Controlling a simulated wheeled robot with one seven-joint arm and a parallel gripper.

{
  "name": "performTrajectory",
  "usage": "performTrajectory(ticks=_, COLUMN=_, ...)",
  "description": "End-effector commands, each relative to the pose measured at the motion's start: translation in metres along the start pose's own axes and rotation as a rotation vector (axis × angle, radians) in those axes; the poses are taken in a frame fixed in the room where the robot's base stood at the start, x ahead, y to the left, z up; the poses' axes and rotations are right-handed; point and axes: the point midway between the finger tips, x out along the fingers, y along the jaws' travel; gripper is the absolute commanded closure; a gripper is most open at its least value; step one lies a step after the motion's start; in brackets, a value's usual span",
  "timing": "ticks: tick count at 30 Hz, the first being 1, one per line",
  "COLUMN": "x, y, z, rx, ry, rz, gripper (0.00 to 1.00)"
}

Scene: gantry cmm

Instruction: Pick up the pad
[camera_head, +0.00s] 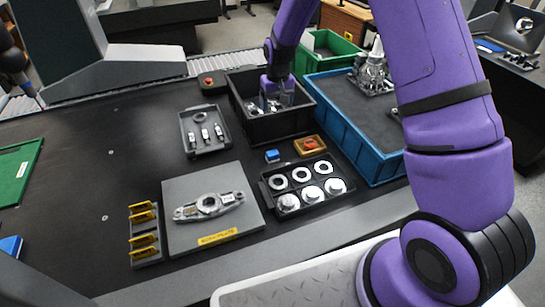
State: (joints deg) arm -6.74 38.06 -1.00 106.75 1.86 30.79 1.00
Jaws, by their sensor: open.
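A small blue block with a pale front (272,155), possibly the pad, sits on the dark table between the black bin and the ring tray; I cannot tell for certain which thing is the pad. My gripper (277,100) is open and points down into the black bin (275,127), at the back centre. Small metal parts (253,107) lie in the bin around my fingers. Whether my fingers touch any part is too small to tell. The gripper is behind the blue block, apart from it.
A ring tray (267,195), a tan box with a red button (310,146), a blue crate (353,150) and a green crate (318,42) stand nearby. A grey plate (180,195) bears a metal bracket (208,206). A parts tray (188,150) lies left of the bin. The table's left middle is clear.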

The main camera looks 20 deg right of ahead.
Motion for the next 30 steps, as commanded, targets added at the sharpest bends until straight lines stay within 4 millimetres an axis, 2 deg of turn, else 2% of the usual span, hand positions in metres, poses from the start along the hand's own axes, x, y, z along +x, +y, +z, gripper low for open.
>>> performTrajectory(ticks=1, x=0.025, y=-0.002, z=-0.003, rx=-0.002, ry=-0.017, rz=0.001, gripper=0.19)
performTrajectory(ticks=3, x=0.054, y=-0.005, z=-0.006, rx=-0.005, ry=-0.033, rz=0.003, gripper=0.19)
performTrajectory(ticks=6, x=0.09, y=-0.008, z=-0.008, rx=-0.009, ry=-0.051, rz=0.005, gripper=0.19)
performTrajectory(ticks=9, x=0.119, y=-0.01, z=-0.008, rx=-0.012, ry=-0.066, rz=0.007, gripper=0.19)
performTrajectory(ticks=12, x=0.136, y=-0.011, z=-0.008, rx=-0.014, ry=-0.073, rz=0.008, gripper=0.19)
performTrajectory(ticks=17, x=0.152, y=-0.012, z=-0.007, rx=-0.014, ry=-0.079, rz=0.009, gripper=0.19)
performTrajectory(ticks=24, x=0.186, y=-0.011, z=-0.004, rx=-0.014, ry=-0.079, rz=0.009, gripper=0.19)
performTrajectory(ticks=30, x=0.201, y=-0.011, z=-0.003, rx=-0.014, ry=-0.077, rz=0.009, gripper=0.19)
